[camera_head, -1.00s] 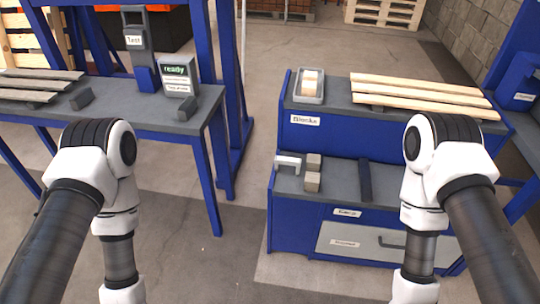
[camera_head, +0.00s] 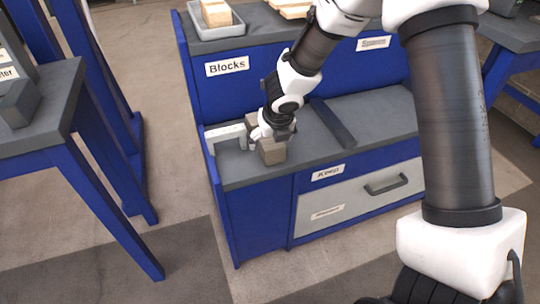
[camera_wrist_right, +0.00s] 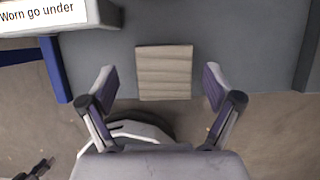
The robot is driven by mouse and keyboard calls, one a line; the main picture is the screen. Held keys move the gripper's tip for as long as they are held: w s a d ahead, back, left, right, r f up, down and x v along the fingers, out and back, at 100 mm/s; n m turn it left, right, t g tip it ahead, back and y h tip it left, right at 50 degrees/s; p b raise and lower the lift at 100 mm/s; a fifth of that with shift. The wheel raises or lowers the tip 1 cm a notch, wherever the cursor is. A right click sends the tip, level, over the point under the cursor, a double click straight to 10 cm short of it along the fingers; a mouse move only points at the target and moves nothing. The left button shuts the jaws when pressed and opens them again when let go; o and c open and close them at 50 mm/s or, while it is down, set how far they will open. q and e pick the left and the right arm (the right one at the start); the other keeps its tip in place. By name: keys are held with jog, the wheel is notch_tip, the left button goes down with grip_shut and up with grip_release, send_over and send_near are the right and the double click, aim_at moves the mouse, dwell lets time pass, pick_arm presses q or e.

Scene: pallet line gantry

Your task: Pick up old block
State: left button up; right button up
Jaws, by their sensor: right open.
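Two small grey-brown wooden blocks stand on the lower shelf (camera_head: 370,112) of the blue bench. The front block (camera_head: 271,151) is near the shelf's front edge; the other block (camera_head: 251,121) is behind it, partly hidden by my right gripper (camera_head: 264,133). My right gripper is low over the blocks. In the right wrist view one block (camera_wrist_right: 164,72) shows ahead of and between the two spread fingers (camera_wrist_right: 160,92), with a gap on each side. I cannot tell whether the fingers reach down beside it. My left gripper is out of view.
A dark divider bar (camera_head: 333,123) lies to the right. A grey tray (camera_head: 216,30) with light blocks sits on the upper shelf.

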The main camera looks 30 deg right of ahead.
aim_at(272, 142)
jog(key=x, duration=0.1)
jog(key=b+x, duration=0.2)
jog(key=shift+s+d+f, duration=0.15)
jog(key=shift+d+f, duration=0.05)
jog(key=shift+f, duration=0.55)
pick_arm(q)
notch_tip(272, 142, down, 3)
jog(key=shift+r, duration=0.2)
pick_arm(e)
jog(key=shift+r, duration=0.15)
jog(key=c, duration=1.3)
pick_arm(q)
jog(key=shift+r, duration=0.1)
pick_arm(e)
jog(key=shift+r, duration=0.1)
